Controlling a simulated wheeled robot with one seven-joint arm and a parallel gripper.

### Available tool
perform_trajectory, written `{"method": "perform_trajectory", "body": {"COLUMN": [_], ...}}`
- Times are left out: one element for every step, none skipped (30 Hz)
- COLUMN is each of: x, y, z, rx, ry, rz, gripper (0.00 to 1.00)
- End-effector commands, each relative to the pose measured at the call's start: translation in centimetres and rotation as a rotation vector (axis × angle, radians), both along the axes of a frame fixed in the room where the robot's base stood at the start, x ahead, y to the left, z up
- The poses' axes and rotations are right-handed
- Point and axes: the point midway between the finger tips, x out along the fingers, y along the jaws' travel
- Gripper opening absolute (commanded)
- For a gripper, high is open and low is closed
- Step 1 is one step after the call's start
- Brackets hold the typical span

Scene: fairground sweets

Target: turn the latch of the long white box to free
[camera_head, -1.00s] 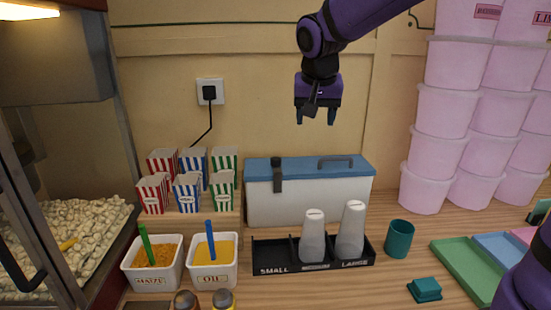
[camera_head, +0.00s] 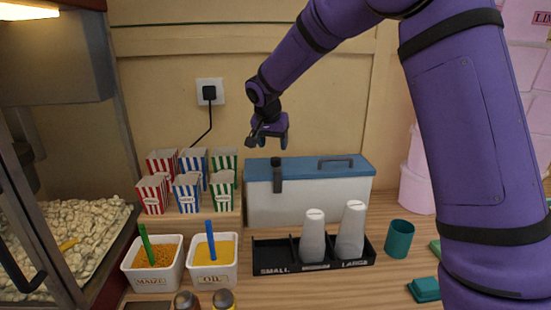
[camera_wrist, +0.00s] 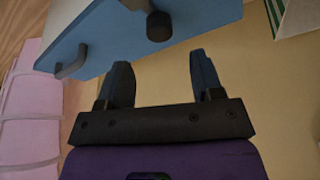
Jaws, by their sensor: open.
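The long white box (camera_head: 310,207) with a blue lid (camera_head: 300,172) stands against the back wall. Its dark latch (camera_head: 277,178) is at the left part of the lid, hanging down over the front face. A dark handle (camera_head: 336,162) is on the lid's right part. In the wrist view the blue lid (camera_wrist: 112,40) fills the top left, with the latch's round dark knob (camera_wrist: 159,26) just beyond my fingers. My gripper (camera_head: 269,140) is open and empty, above and slightly left of the latch, apart from it. It also shows in the wrist view (camera_wrist: 163,82).
Striped popcorn boxes (camera_head: 190,180) stand just left of the box. A black cup tray (camera_head: 270,258) with stacked white cups is in front. Tubs of maize (camera_head: 152,282) and oil (camera_head: 212,276) stand front left. Pink tubs (camera_head: 416,190) are at the right, partly behind my arm.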

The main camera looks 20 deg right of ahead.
Motion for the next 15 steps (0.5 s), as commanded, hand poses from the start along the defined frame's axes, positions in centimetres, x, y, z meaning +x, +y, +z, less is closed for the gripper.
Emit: {"method": "perform_trajectory", "body": {"x": [0.3, 0.4, 0.7, 0.8, 1.0, 1.2, 1.3, 1.5, 1.6, 1.7, 1.8, 1.9, 2.0, 2.0, 2.1], "y": [-0.2, -0.4, -0.5, -0.6, -0.7, -0.8, -0.9, -1.0, -1.1, -1.2, -1.3, -1.3, -1.3, -1.4, -1.4], "z": [-1.0, -1.5, -2.2, -2.7, -3.1, -3.7, -4.1, -4.5, -4.9, -5.1, -5.4, -5.7, -5.9, -6.0, -6.2], "rx": [-0.002, -0.002, -0.001, -0.001, 0.0, 0.0, 0.0, -0.001, -0.001, -0.001, -0.001, -0.001, -0.001, -0.001, -0.001], "ry": [0.003, 0.004, 0.003, 0.004, 0.003, 0.002, 0.003, 0.003, 0.002, 0.002, 0.002, 0.002, 0.002, 0.002, 0.002], "rz": [0.0, 0.001, 0.001, 0.0, -0.001, 0.0, -0.001, 0.0, 0.0, 0.001, 0.001, 0.001, 0.001, 0.001, 0.001], "gripper": [0.6, 0.6, 0.6, 0.6, 0.6, 0.6, 0.6, 0.6, 0.6, 0.6, 0.6, 0.6, 0.6, 0.6, 0.6]}}
